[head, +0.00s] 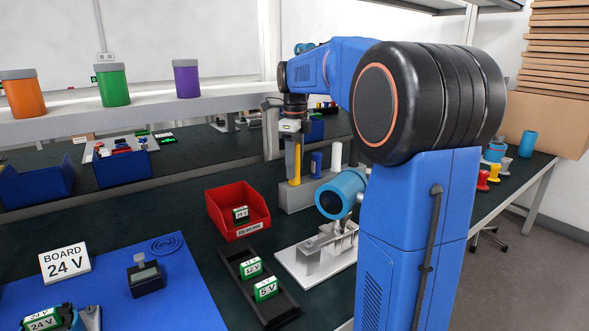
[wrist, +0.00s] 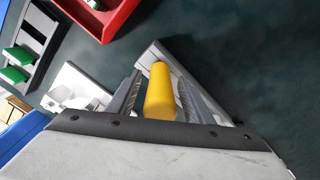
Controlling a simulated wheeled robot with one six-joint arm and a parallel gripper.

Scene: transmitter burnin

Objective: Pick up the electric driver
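The electric driver has a yellow handle (head: 294,167) and stands upright at the left end of a grey holder block (head: 289,201). In the wrist view its yellow handle (wrist: 160,92) lies between my gripper's two fingers (wrist: 158,98). The gripper looks open around the handle. The driver's lower end is hidden in the block.
A blue cylinder (head: 316,164) and a white cylinder (head: 336,156) stand in the same block. A red bin (head: 222,212) is left of it. A white fixture (head: 300,262) with a blue transmitter body (head: 340,194) is in front. A black tray (head: 243,283) holds green modules.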

